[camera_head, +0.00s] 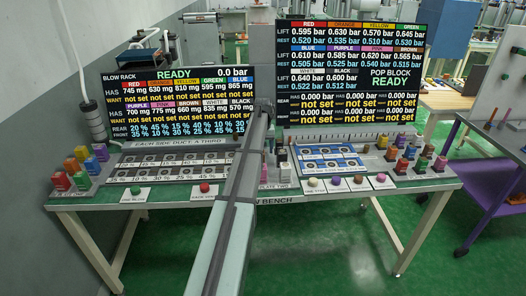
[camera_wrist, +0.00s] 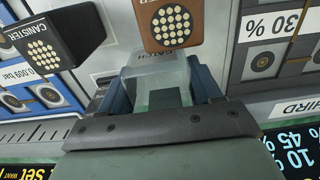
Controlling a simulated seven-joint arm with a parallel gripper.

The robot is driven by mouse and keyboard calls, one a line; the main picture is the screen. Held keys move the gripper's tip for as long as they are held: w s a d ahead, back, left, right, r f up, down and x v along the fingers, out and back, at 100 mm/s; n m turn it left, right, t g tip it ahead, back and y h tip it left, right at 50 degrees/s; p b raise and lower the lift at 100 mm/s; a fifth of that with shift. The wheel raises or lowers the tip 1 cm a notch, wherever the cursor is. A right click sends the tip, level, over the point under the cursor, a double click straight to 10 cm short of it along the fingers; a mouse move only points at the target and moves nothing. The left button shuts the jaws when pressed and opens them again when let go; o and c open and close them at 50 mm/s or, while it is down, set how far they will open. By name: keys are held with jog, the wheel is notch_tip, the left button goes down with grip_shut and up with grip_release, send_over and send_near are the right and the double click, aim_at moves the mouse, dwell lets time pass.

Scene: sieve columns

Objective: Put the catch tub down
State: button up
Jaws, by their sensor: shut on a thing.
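In the wrist view my gripper (camera_wrist: 160,82) is shut on a clear, pale tub (camera_wrist: 158,68) that carries partly hidden lettering, which seems to read "CATCH". One blue-grey finger is on each side of it. A brown block with a round patch of pale dots (camera_wrist: 168,22) appears just beyond the tub; I cannot tell whether they touch. Whether the tub's base rests on anything is hidden. In the head view my arm crosses the middle of the bench and hides the gripper and tub.
A black canister (camera_wrist: 42,44) with a dotted face lies left of the tub. A "30 %" panel (camera_wrist: 275,45) is at right. On the bench, coloured blocks stand at left (camera_head: 82,163) and right (camera_head: 403,165). Two display screens (camera_head: 180,100) (camera_head: 350,75) rise behind.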

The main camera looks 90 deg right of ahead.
jog(key=shift+f, duration=0.65)
jog(key=shift+f, duration=0.15)
jog(key=o, duration=1.1)
jog(key=shift+c, duration=0.2)
notch_tip(320, 180, up, 12)
jog(key=shift+r, duration=0.2)
